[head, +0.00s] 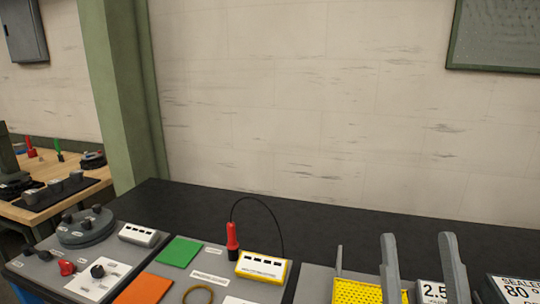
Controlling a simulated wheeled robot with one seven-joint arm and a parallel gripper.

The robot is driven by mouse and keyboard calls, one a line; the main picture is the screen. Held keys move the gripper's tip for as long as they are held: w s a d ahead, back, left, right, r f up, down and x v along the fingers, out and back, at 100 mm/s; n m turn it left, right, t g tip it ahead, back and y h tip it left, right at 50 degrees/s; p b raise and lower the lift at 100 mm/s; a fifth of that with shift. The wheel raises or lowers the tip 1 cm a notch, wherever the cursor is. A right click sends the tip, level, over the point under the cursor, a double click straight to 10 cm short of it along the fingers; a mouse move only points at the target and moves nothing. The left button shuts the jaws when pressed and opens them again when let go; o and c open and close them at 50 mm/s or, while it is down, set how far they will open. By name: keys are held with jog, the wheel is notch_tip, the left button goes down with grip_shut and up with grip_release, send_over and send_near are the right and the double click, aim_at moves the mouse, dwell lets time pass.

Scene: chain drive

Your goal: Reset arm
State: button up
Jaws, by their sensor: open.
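Two upright grey fingers of my gripper (419,242) rise from the bottom edge at the right in the head view. They stand apart with a clear gap and nothing between their tips. Behind them are a yellow perforated plate (356,292) and a white label reading 2.5 (433,290). The rest of my arm is below the picture.
A dark bench (330,227) runs along a pale wall. On it are a yellow meter box (262,267) cabled to a red probe (232,240), green (180,252) and orange (144,289) pads, and a grey round fixture (86,227). A green post (118,90) stands left.

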jog(key=s+d+f+m+g+h, duration=0.15)
jog(key=s+f+g, duration=0.3)
jog(key=f, duration=0.45)
jog(key=s+d+f+m+g+h, duration=0.1)
jog(key=s+f+m+g, duration=0.2)
jog(key=s+f, duration=0.5)
jog(key=s+f+n+g+y, duration=0.3)
jog(key=s+f+g, duration=0.2)
jog(key=s+f, duration=0.7)
jog(key=shift+s+n, duration=0.35)
jog(key=shift+s, duration=0.65)
jog(key=shift+f+y, duration=0.1)
jog(key=shift+y, duration=0.15)
jog(key=shift+c, duration=0.4)
